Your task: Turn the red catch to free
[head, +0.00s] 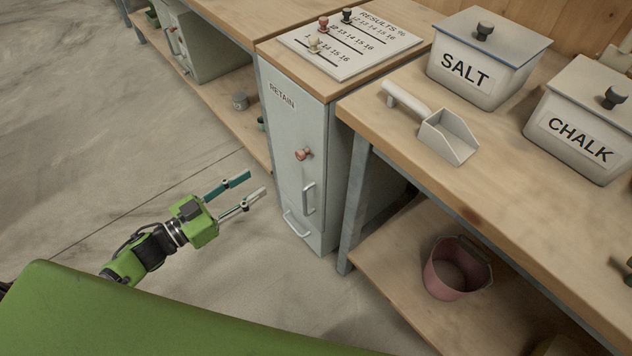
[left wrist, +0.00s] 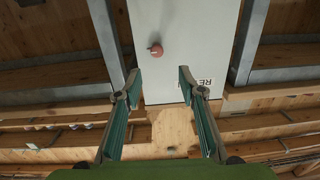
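The red catch (head: 303,154) is a small round knob on the front of a narrow pale grey cabinet (head: 285,185) marked "RETAIN". Below it on the cabinet front are a vertical handle and a lower handle. My left gripper (head: 256,182) is open and empty, to the left of the catch and apart from it. In the left wrist view the catch (left wrist: 156,50) shows beyond the open fingertips (left wrist: 159,74), roughly centred between them, and the cabinet lettering is partly hidden by a finger. My right gripper is not in view.
A results board (head: 350,58) with pegs lies on the cabinet top. The bench at right (head: 400,140) carries a scoop (head: 447,138), a SALT bin (head: 484,75) and a CHALK bin (head: 575,140). A pink bucket (head: 446,275) stands on its lower shelf. The floor at left is clear.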

